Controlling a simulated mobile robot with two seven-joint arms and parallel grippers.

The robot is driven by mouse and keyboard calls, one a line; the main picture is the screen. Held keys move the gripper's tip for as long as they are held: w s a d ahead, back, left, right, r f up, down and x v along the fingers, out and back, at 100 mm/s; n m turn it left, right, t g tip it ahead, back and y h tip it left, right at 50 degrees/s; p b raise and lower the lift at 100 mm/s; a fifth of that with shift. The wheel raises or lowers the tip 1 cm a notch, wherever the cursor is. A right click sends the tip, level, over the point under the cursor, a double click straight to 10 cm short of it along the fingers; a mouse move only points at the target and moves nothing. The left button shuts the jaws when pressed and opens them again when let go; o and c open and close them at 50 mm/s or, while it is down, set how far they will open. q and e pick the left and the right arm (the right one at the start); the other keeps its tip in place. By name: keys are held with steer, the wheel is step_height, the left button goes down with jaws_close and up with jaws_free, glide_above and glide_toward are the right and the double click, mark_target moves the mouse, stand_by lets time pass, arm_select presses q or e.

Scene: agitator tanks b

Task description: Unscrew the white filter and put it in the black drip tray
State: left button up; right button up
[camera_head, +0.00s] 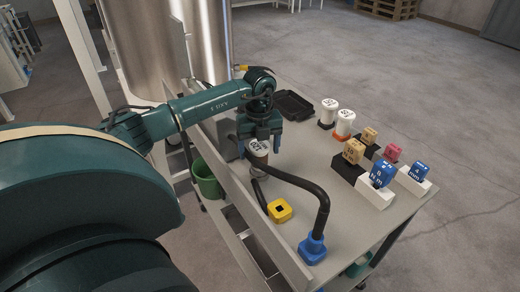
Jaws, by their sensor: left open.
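My left gripper (261,146) points down at the left edge of the cart top, its fingers open and spread on either side of a white-topped round part (259,148), which looks like the white filter in its mount. I cannot tell whether the fingertips touch it. Below the white top is a darker body, and a black hose runs from near it. The black drip tray (293,106) lies flat on the cart behind and right of the gripper and looks empty. My right gripper is not in view.
Two white-capped cylinders (329,109) stand right of the tray, one with an orange base. Several labelled blocks in holders (376,186) line the right side. The black hose (318,198) arches to a blue block (312,248), beside a yellow block (280,210). A steel tank stands behind.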

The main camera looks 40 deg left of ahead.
arm_select(q)
steer(key=m, duration=0.5)
steer(key=shift+b, duration=0.35)
steer(key=m, duration=0.4)
steer(key=shift+b, duration=0.3)
steer(key=m, duration=0.5)
steer(key=shift+b, duration=0.35)
steer(key=m, duration=0.4)
steer(key=shift+c, duration=0.6)
steer(key=c, duration=1.3)
steer(key=shift+c, duration=0.2)
